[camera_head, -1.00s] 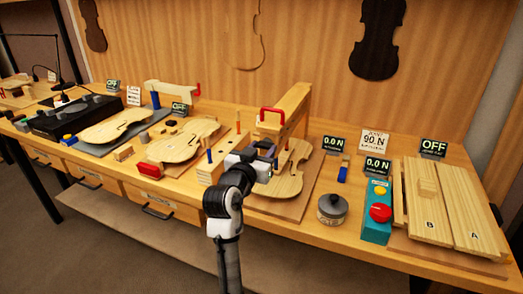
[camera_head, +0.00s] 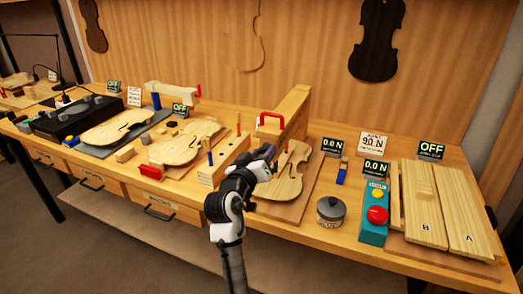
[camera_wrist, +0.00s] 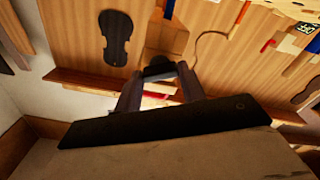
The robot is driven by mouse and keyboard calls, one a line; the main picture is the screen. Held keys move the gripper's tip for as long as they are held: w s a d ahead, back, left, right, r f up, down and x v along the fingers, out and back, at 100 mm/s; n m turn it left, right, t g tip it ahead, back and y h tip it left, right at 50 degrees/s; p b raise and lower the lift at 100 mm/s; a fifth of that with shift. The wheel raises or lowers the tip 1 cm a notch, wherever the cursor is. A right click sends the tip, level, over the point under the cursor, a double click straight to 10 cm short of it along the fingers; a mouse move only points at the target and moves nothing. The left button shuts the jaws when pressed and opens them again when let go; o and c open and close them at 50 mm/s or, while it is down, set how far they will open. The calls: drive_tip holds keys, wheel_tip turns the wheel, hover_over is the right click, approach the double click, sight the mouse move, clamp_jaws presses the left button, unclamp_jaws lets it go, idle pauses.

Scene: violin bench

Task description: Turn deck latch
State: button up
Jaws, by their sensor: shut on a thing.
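My gripper (camera_wrist: 160,88) is shut on a small dark piece (camera_wrist: 158,68), which shows between the two fingertips in the wrist view. I cannot tell for sure whether this piece is the deck latch. In the head view my gripper (camera_head: 268,153) is at the wooden press frame (camera_head: 285,110) with the red handle (camera_head: 272,118), beside a pale violin plate (camera_head: 287,178) on a brown board. My own wrist hides much of the fingers and the contact there.
A wooden block with pegs (camera_head: 208,172) stands just left of my arm. To the right are a round grey-lidded pot (camera_head: 331,209), a teal box with a red button (camera_head: 376,214), and wooden boards (camera_head: 425,205). An OFF display (camera_head: 431,150) stands behind the boards.

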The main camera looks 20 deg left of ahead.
drive_tip(key=n+p, duration=0.2)
drive_tip(key=n, duration=0.2)
drive_tip(key=shift+r, duration=0.15)
drive_tip(key=n+p, duration=0.2)
drive_tip(key=n, duration=0.1)
drive_tip(key=shift+p, duration=0.3)
drive_tip(key=n+p, duration=0.1)
drive_tip(key=n, duration=0.4)
drive_tip(key=shift+n, duration=0.4)
drive_tip(key=o, duration=1)
drive_tip(key=s+b, duration=0.1)
drive_tip(key=s, duration=0.3)
drive_tip(key=s+b, duration=0.1)
drive_tip(key=s, duration=0.4)
drive_tip(key=s+b, duration=0.2)
drive_tip(key=s, duration=0.2)
drive_tip(key=shift+s+a, duration=0.25)
drive_tip(key=shift+s, duration=0.15)
